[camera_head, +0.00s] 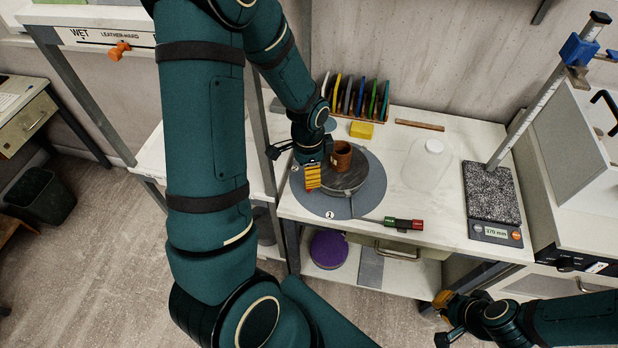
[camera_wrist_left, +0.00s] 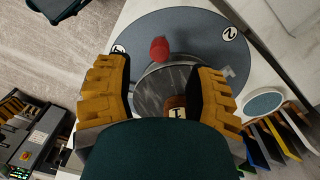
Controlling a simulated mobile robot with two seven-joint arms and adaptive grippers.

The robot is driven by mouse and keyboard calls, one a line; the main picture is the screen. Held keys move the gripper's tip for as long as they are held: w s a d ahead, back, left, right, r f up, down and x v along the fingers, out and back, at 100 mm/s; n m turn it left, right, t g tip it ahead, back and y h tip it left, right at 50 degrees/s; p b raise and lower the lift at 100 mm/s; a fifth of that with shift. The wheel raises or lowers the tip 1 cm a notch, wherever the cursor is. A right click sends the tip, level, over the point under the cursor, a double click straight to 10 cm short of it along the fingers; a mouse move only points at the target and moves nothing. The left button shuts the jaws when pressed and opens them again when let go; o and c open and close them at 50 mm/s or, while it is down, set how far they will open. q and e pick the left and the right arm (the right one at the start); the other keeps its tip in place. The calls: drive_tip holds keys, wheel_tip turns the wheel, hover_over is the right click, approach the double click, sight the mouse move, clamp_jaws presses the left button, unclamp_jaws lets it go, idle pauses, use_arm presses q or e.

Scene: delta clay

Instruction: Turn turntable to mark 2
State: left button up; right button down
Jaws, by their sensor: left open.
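The turntable has a dark round wheel (camera_head: 346,184) on a wider blue-grey disc (camera_head: 372,198) on the white bench. A brown cup (camera_head: 341,152) stands on the wheel. My left gripper (camera_head: 312,177) points down over the wheel's left side and hides the knob in the head view. My right gripper (camera_head: 446,300) is low at right, its opening unclear.
A red-and-green-handled tool (camera_head: 403,224) lies near the bench front. A rack of coloured tiles (camera_head: 355,98) and a yellow block (camera_head: 361,130) are behind the turntable. A clear lidded container (camera_head: 428,165) and a height gauge with granite base (camera_head: 490,192) stand right.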

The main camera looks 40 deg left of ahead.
use_arm(q)
drive_tip(key=shift+r, duration=1.05)
